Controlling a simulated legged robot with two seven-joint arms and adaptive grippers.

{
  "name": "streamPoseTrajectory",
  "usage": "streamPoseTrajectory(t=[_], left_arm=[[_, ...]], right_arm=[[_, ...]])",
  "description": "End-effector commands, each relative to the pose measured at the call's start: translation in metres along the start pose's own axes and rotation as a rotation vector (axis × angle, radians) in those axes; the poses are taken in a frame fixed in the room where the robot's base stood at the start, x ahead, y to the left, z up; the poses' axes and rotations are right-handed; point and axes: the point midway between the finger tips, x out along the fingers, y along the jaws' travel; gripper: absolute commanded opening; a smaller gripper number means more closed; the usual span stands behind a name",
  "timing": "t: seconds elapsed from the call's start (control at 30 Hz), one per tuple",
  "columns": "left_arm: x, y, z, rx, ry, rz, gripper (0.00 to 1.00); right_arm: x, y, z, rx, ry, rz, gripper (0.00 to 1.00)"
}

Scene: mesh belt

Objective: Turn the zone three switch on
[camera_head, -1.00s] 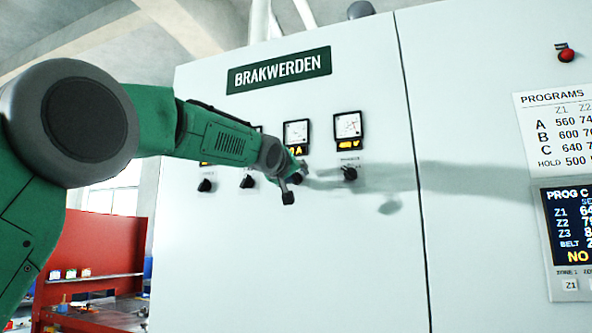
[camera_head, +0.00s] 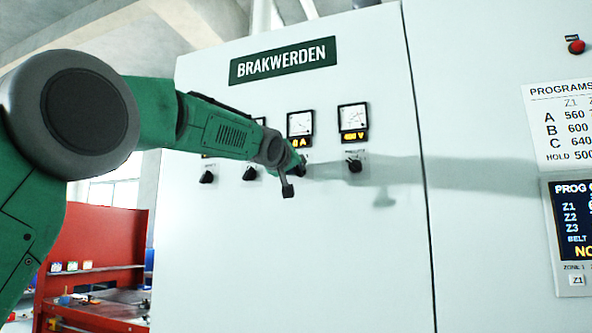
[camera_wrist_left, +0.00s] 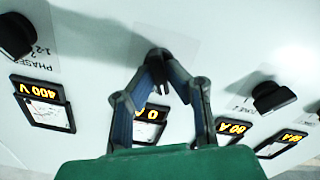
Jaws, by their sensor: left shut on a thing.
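A row of black rotary switches sits under meters on the white cabinet (camera_head: 290,240). The zone three switch (camera_wrist_left: 158,58) is third from the left in the head view, under the meter (camera_head: 300,125) reading 0 A. My left gripper (camera_head: 300,168) is at this switch and mostly hides it there. In the left wrist view, upside down, the fingertips (camera_wrist_left: 160,60) are shut around its dark knob. Its label and exact angle are hidden. My right gripper is not in view.
The zone two switch (camera_head: 249,173) and the phase selector (camera_head: 354,165) flank the gripped switch closely. The leftmost switch (camera_head: 207,177) is farther off. A program display (camera_head: 575,220) and red lamp (camera_head: 576,46) are at right; a red workbench (camera_head: 100,240) at lower left.

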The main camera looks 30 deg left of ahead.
Motion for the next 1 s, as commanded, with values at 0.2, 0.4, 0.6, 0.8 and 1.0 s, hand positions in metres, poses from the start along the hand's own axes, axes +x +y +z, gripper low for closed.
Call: streamPoseTrajectory(t=[0.2, 0.4, 0.6, 0.8, 1.0], left_arm=[[0.002, -0.003, 0.005, 0.114, -0.011, -0.008, 0.00], [0.003, -0.003, 0.005, 0.286, -0.014, -0.008, 0.00], [0.003, -0.003, 0.006, 0.476, -0.017, -0.007, 0.00], [0.003, -0.003, 0.007, 0.662, -0.018, -0.006, 0.00], [0.003, -0.003, 0.007, 0.821, -0.018, -0.005, 0.00]], right_arm=[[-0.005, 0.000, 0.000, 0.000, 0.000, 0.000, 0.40], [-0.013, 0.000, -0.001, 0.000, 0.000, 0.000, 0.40], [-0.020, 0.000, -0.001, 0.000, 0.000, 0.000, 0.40], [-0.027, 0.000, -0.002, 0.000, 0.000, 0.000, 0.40], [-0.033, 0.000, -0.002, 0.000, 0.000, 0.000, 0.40]])
